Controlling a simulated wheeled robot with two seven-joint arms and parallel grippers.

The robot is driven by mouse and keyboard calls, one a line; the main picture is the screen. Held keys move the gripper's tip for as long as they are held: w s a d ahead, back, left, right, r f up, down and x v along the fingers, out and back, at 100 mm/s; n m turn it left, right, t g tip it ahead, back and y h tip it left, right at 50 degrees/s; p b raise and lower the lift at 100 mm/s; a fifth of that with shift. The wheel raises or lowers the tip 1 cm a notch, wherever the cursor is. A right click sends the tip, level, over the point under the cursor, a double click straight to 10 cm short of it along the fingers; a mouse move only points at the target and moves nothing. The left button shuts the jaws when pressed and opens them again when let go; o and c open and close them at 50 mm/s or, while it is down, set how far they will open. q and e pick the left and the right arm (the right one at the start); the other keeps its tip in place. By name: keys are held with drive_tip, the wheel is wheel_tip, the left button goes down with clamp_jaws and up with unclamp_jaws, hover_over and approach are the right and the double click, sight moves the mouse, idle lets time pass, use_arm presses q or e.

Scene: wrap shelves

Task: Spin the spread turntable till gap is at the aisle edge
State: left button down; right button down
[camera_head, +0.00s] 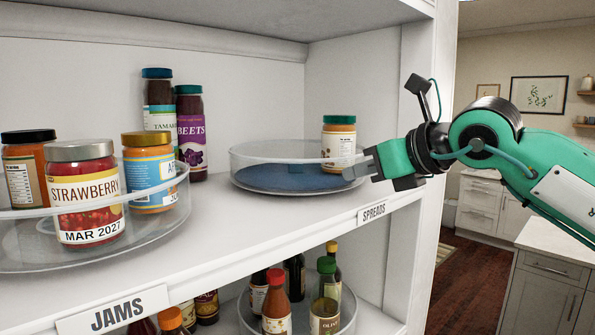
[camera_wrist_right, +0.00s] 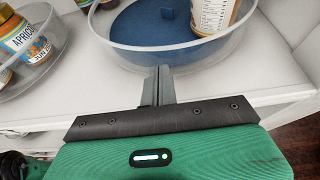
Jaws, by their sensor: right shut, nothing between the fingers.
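The spreads turntable (camera_head: 275,178) has a clear rim and a blue floor; it sits on the shelf behind the SPREADS label (camera_head: 374,211). One jar with a green lid and cream label (camera_head: 338,143) stands on its right side; the rest of the visible floor is bare. My left gripper is out of view.
The jams turntable (camera_head: 60,262) at left holds several jars. Tall jars, one labelled BEETS (camera_head: 191,135), stand behind it. The right shelf post (camera_head: 422,180) is close to my right wrist. Bottles stand on a lower turntable (camera_head: 245,312). Bare shelf lies between the upper turntables.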

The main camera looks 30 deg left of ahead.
drive_tip(key=shift+w+a, duration=0.2)
drive_tip(key=shift+a, duration=0.05)
drive_tip(key=shift+w+d, duration=0.65)
drive_tip(key=shift+w, duration=0.35)
drive_tip(key=shift+w+p, duration=0.6)
drive_tip(key=shift+w, duration=0.55)
drive_tip(key=shift+d, duration=0.15)
